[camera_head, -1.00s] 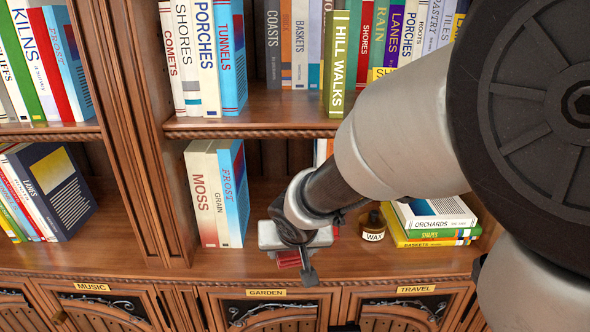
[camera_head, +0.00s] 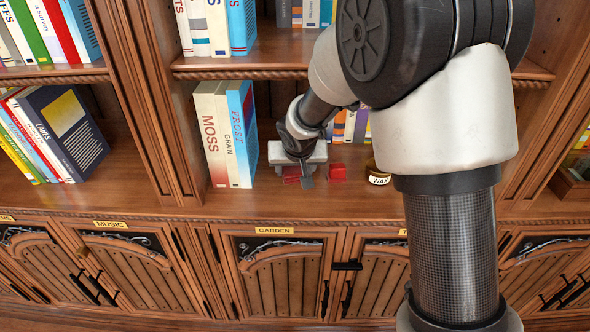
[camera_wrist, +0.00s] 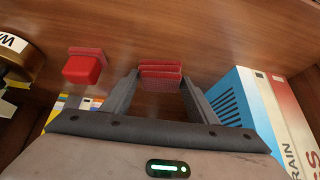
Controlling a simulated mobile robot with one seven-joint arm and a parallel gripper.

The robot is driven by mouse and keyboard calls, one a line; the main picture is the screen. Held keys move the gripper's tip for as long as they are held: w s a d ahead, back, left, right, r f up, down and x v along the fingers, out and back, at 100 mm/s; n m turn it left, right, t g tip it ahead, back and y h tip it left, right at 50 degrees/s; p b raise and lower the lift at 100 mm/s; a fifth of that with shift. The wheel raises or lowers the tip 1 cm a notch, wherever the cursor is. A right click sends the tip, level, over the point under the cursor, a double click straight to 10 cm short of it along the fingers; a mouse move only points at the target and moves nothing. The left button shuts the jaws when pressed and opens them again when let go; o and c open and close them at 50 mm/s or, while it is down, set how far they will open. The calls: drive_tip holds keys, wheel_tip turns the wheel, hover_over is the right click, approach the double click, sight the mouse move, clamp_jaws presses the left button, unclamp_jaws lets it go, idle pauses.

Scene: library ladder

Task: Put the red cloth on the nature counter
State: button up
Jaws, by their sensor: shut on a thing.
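My gripper (camera_head: 306,178) is low over the counter ledge (camera_head: 272,207) above the GARDEN label. In the wrist view my gripper (camera_wrist: 160,82) has its two fingers on either side of a folded red cloth (camera_wrist: 160,73) and is shut on it. In the head view the red cloth (camera_head: 290,174) shows only in part under my gripper. I cannot tell whether it touches the wood. No label reading "nature" is in view.
A second red item (camera_head: 337,173), block-like (camera_wrist: 82,69), sits just right of my gripper, near the WAX jar (camera_head: 378,174). Upright books, MOSS (camera_head: 210,133) and FROST (camera_head: 243,133), stand close on the left. Labels MUSIC (camera_head: 111,224) and GARDEN (camera_head: 275,230) mark the cabinets below.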

drive_tip(key=shift+f, duration=0.15)
drive_tip(key=o, duration=1.1)
